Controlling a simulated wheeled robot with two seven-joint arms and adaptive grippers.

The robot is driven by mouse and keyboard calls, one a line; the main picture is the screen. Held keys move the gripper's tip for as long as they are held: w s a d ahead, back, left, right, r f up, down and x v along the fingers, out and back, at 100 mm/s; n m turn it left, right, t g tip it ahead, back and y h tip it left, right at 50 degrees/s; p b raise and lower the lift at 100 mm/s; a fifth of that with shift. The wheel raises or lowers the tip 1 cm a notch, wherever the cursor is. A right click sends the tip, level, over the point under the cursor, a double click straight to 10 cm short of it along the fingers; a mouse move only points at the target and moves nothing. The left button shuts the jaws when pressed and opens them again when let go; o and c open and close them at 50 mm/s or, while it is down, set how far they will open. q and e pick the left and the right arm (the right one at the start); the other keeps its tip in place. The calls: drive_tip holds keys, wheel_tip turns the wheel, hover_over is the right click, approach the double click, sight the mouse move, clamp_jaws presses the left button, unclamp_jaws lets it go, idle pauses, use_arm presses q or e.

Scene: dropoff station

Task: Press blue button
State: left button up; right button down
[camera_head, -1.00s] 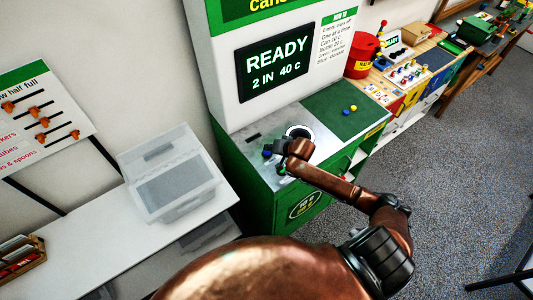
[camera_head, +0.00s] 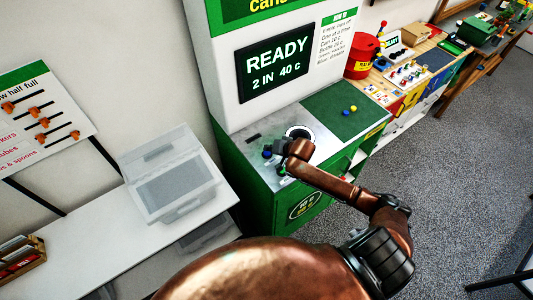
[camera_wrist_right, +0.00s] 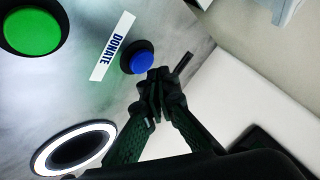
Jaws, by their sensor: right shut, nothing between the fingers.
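The blue button (camera_wrist_right: 138,61) is a small round dome in a dark ring on the grey metal top of the machine, beside a white "DONATE" label (camera_wrist_right: 112,46). In the head view it shows as a small blue spot (camera_head: 267,154) left of my right gripper (camera_head: 277,151). In the right wrist view my right gripper (camera_wrist_right: 158,84) is shut and empty, its fingertips overlapping the lower edge of the blue button's ring. I cannot tell whether they touch it. My left gripper is not in view.
A large green button (camera_wrist_right: 32,30) and a ringed round opening (camera_wrist_right: 75,149) share the metal top. The screen (camera_head: 275,68) reads "READY 2 IN 40 c". A clear bin (camera_head: 172,192) stands on the white shelf at left. Small yellow and blue balls (camera_head: 350,110) lie on the green mat.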

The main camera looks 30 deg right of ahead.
sight(268, 153)
drive_tip(key=shift+f, duration=0.4)
drive_tip(key=shift+f, duration=0.5)
idle(0.9)
drive_tip(key=shift+r+p, duration=0.9)
drive_tip(key=shift+p, duration=0.45)
wheel_tip(268, 153, up, 5)
drive_tip(key=p, duration=0.5)
